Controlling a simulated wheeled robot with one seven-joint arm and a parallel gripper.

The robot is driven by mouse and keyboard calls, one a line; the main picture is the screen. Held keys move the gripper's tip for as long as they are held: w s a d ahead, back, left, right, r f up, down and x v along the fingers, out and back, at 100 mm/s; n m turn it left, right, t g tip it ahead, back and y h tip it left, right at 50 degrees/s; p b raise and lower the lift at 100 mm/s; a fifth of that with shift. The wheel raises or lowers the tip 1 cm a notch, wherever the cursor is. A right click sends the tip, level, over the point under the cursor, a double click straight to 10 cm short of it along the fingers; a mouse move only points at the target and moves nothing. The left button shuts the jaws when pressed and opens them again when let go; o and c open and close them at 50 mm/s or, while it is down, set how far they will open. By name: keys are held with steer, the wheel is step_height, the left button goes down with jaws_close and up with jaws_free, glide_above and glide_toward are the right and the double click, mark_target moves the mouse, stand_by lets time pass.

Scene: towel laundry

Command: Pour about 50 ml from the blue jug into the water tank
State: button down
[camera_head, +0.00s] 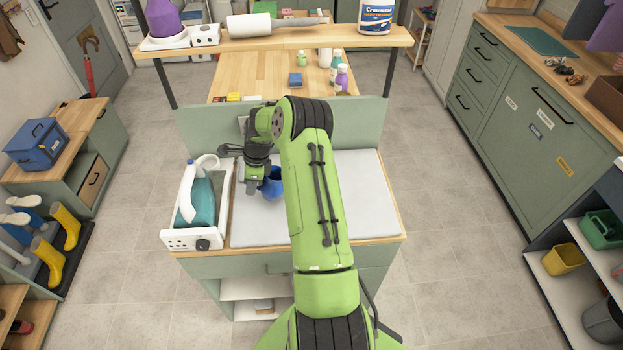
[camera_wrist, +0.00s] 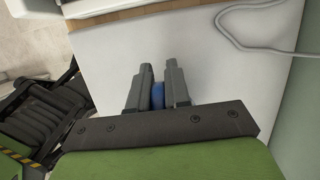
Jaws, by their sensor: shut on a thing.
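The blue jug (camera_head: 273,186) is on or just above the white board, partly hidden behind my arm. My gripper (camera_head: 254,188) is at its left side, shut on it. In the wrist view a blue strip of the jug (camera_wrist: 158,95) shows between the two grey fingers of my gripper (camera_wrist: 159,72). The jug's opening and any water in it are hidden. To the left stands a white appliance (camera_head: 185,240) with a knob, holding a teal body (camera_head: 197,204) with a pale handle. I cannot tell which part of it is the water tank.
The white board (camera_head: 355,180) is clear to the right of my arm. A green panel (camera_head: 355,122) rises behind it. Above is a wooden shelf (camera_head: 320,36) with a tub and a purple item. A pale cord (camera_wrist: 250,40) lies on the board in the wrist view.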

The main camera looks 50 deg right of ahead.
steer(key=f, duration=0.1)
steer(key=g+h+b, duration=0.1)
steer(key=w+f, duration=0.1)
steer(key=shift+a+f+g+h, duration=0.35)
steer(key=shift+a+g+h, duration=0.05)
